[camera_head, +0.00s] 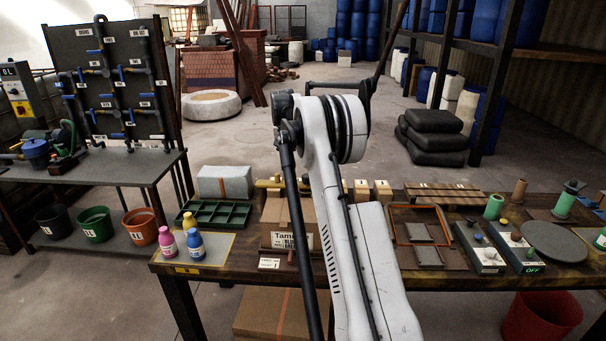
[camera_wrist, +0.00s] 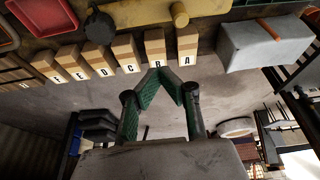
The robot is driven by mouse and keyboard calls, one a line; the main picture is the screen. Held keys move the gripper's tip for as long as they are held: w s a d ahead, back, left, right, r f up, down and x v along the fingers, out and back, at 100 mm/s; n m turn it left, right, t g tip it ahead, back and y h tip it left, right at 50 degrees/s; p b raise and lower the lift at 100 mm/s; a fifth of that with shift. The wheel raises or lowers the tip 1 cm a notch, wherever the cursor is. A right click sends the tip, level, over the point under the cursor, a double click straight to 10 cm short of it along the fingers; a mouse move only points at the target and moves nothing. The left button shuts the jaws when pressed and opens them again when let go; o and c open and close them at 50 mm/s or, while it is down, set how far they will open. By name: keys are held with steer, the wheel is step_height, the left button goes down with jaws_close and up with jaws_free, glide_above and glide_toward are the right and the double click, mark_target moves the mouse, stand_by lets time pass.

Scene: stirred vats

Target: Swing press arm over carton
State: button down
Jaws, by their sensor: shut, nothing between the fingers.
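A brown cardboard carton (camera_head: 274,212) with a printed white label stands on the workbench, partly hidden behind my arm. A yellowish bar (camera_head: 268,183), which looks like the press arm, lies just behind the carton in the head view. In the wrist view a tan bar (camera_wrist: 140,13) with a round yellow end knob (camera_wrist: 179,14) runs along the top edge and looks like the same part. My gripper (camera_wrist: 160,74) is shut and empty, its green-padded fingertips together below the bar in the picture. It is apart from the bar. My arm hides it in the head view.
Small lettered boxes (camera_wrist: 187,45) stand in a row between gripper and bar in the wrist view. A grey block (camera_head: 225,182) and green tray (camera_head: 214,215) lie left of the carton. Bottles (camera_head: 195,245) stand at the front left; trays and control boxes (camera_head: 480,247) fill the right.

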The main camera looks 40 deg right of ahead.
steer(key=shift+s+d+f, duration=0.15)
steer(key=shift+d+f, duration=0.1)
steer(key=shift+d, duration=0.3)
steer(key=shift+s+d+f, duration=0.1)
steer(key=shift+d+f, duration=0.1)
steer(key=shift+d, duration=0.3)
steer(key=shift+f, duration=0.1)
steer(key=x, duration=1)
steer(key=shift+s+a+p, duration=0.7)
steer(key=shift+s+a, duration=0.7)
steer(key=shift+a, duration=0.1)
steer(key=shift+s, duration=0.15)
